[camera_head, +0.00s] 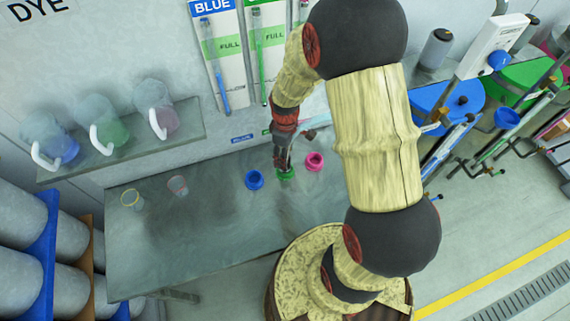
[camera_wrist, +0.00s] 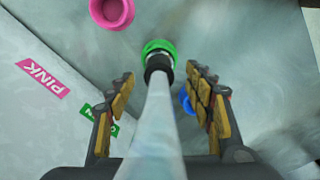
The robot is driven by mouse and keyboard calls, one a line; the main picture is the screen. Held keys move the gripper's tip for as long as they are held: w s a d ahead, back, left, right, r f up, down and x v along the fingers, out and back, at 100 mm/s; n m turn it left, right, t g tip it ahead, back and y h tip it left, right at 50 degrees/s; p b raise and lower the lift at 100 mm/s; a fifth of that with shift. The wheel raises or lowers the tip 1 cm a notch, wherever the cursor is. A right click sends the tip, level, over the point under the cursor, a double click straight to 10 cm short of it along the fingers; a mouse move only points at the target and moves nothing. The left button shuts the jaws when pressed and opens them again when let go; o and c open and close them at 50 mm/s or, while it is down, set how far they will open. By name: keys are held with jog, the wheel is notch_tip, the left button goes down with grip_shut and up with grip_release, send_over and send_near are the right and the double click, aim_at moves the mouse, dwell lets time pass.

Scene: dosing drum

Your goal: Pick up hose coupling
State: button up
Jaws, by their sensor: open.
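A pale hose (camera_wrist: 157,125) with a black collar (camera_wrist: 159,68) runs between my jaws in the wrist view. Its end meets a green ring-shaped piece (camera_wrist: 158,47), also seen on the bench in the head view (camera_head: 285,174). This end looks like the hose coupling; whether the collar sits in the ring or just above it I cannot tell. My gripper (camera_wrist: 160,97) is open, with one finger on each side of the hose and gaps to both. In the head view my gripper (camera_head: 283,156) points down just above the green piece.
A blue ring piece (camera_head: 254,179) stands left of the green one and a pink one (camera_head: 315,161) right of it. A wall shelf (camera_head: 185,133) holds several jugs. The bench's front left is clear.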

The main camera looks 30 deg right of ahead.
notch_tip(320, 180, down, 3)
jog(key=shift+w+f, duration=0.1)
jog(key=c, duration=0.4)
grip_shut()
dwell(0.3)
